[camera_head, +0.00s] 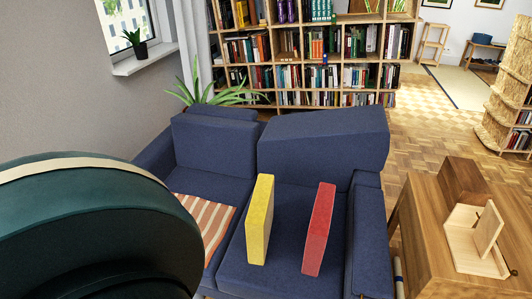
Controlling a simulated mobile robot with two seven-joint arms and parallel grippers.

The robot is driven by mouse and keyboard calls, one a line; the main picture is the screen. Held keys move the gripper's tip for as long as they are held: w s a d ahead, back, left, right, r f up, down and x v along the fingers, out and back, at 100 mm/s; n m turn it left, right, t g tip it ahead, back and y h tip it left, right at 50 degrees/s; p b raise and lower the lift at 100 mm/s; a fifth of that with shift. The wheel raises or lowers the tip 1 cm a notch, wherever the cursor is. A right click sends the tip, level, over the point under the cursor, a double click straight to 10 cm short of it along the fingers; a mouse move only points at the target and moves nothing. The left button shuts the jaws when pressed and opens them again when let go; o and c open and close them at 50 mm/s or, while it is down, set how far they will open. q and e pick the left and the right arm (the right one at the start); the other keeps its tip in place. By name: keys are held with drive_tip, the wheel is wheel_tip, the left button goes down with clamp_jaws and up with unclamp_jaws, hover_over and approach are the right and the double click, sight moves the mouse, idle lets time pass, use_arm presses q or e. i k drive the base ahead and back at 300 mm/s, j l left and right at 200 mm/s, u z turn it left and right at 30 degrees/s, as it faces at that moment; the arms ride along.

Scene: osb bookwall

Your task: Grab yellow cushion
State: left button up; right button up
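A yellow cushion (259,219) stands upright on edge on the right seat of the blue sofa (222,187). A red cushion (318,229) stands on edge to its right, with a gap of bare seat between them. Neither of my grippers shows in the head view, and nothing is seen holding the yellow cushion.
A dark green rounded object (90,235) fills the lower left and hides part of the sofa. A striped cloth (206,222) lies on the left seat. A wooden table (440,225) with a wooden box (478,240) stands at the right. A bookshelf (305,105) stands behind the sofa.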

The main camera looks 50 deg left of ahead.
sight(258, 221)
drive_tip(key=j+z, duration=0.2)
drive_tip(key=j, duration=1.75)
